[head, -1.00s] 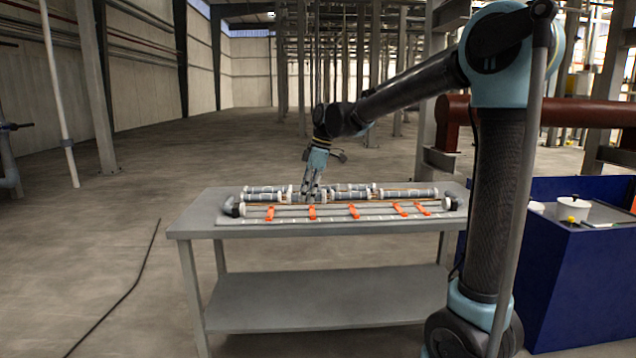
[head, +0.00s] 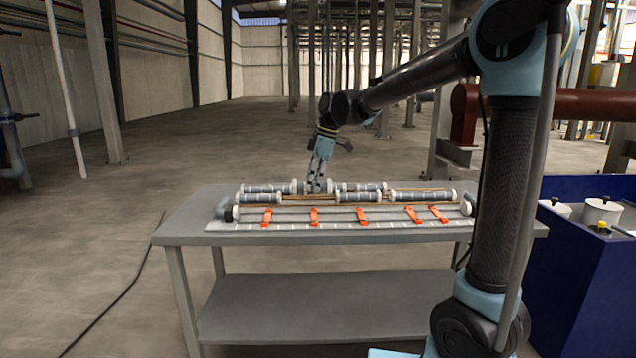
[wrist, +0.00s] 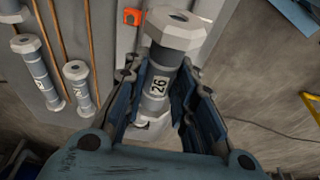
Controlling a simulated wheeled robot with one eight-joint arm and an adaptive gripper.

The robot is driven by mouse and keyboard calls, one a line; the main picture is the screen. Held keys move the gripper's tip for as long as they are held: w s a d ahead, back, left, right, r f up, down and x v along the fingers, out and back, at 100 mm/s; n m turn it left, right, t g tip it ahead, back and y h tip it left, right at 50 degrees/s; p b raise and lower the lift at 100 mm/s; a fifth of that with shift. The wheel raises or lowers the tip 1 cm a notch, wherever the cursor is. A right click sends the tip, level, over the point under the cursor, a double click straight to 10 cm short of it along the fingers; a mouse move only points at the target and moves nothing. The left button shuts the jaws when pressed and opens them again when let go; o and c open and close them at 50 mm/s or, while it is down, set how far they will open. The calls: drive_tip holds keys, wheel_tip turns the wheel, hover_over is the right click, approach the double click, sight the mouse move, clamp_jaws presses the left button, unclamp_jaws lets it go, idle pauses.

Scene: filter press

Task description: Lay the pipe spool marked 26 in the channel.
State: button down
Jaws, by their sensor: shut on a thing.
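The pipe spool marked 26 (wrist: 159,86) is grey with pale hexagonal flanges and a white number label. It sits between the blue fingers of my gripper (wrist: 168,110), which is shut on it. In the head view my gripper (head: 318,184) is over the back part of the table, among the spools, pointing down. The held spool is small there and partly hidden by the fingers. I cannot tell its height above the table. The channel (head: 340,210) appears as a long grey run with orange clips along the table's front, between two dark elbows.
Several other grey spools (head: 262,198) lie on brown rods behind the channel; some show at the left of the wrist view (wrist: 38,72). The grey table (head: 185,225) has bare room at its left end. A blue cabinet (head: 570,270) with white pots stands at the right.

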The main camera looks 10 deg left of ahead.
sight(313, 216)
drive_tip(key=shift+w+d, duration=0.2)
drive_tip(key=shift+d, duration=0.05)
drive_tip(key=shift+f, duration=0.1)
drive_tip(key=shift+f, duration=4.15)
drive_tip(key=shift+f, duration=0.1)
drive_tip(key=c, duration=1.2)
unclamp_jaws()
drive_tip(key=shift+c, duration=0.2)
